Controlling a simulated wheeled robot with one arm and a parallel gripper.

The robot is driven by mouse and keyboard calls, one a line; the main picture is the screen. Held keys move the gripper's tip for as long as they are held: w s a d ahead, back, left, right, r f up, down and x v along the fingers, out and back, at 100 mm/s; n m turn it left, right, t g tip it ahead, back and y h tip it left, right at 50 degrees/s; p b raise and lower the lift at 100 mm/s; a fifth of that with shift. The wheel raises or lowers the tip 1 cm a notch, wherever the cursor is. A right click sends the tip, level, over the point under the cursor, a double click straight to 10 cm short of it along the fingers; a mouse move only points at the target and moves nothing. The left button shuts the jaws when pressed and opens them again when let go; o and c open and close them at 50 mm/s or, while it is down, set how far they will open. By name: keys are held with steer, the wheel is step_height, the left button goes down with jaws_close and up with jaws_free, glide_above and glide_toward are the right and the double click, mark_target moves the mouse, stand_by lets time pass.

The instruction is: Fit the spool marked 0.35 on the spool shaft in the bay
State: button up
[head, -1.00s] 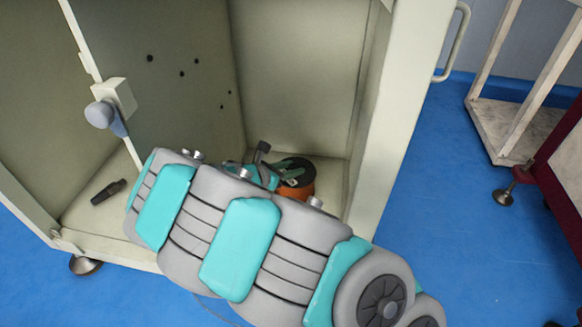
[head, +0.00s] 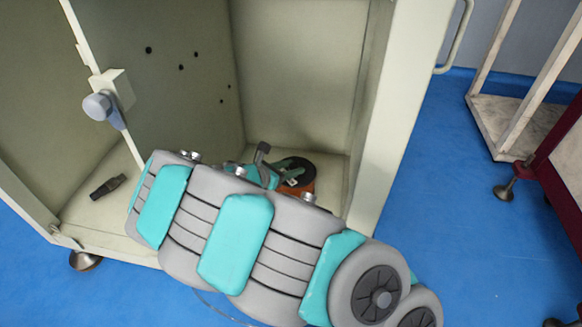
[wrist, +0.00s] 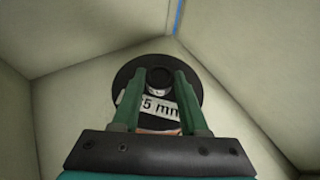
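A spool with black flanges and orange-copper winding (head: 300,187) lies flat on the bay floor in the back right corner, partly hidden by my arm. In the wrist view the spool (wrist: 126,77) faces me, with a white label reading "5 mm"; the rest of the label is covered. My gripper (wrist: 160,74) is over it, green fingers apart on either side of the raised hub. A gap shows between fingers and hub, so the gripper looks open. A grey-blue round-ended stub (head: 98,106), possibly the spool shaft, sticks out from a pale bracket at the bay's left.
The bay is a cream cabinet with a right wall (head: 385,130) and perforated inner panel close around my arm. A small dark object (head: 108,187) lies on the floor at left. A white-framed cart (head: 515,125) stands outside at right; blue floor is clear between.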

steer(key=o, duration=0.5)
steer(key=shift+r, duration=0.1)
steer(key=shift+r, duration=0.3)
steer(key=r, duration=0.1)
steer(key=s+r+p, duration=0.1)
steer(key=r, duration=0.1)
steer(key=s+d, duration=0.1)
steer(key=s, duration=0.4)
steer(key=s+d, duration=0.1)
steer(key=s, duration=0.3)
steer(key=s+d+r+p, duration=0.1)
steer(key=s, duration=0.4)
steer(key=shift+s+d+r, duration=0.1)
steer(key=shift+s+d, duration=0.15)
steer(key=shift+s, duration=0.05)
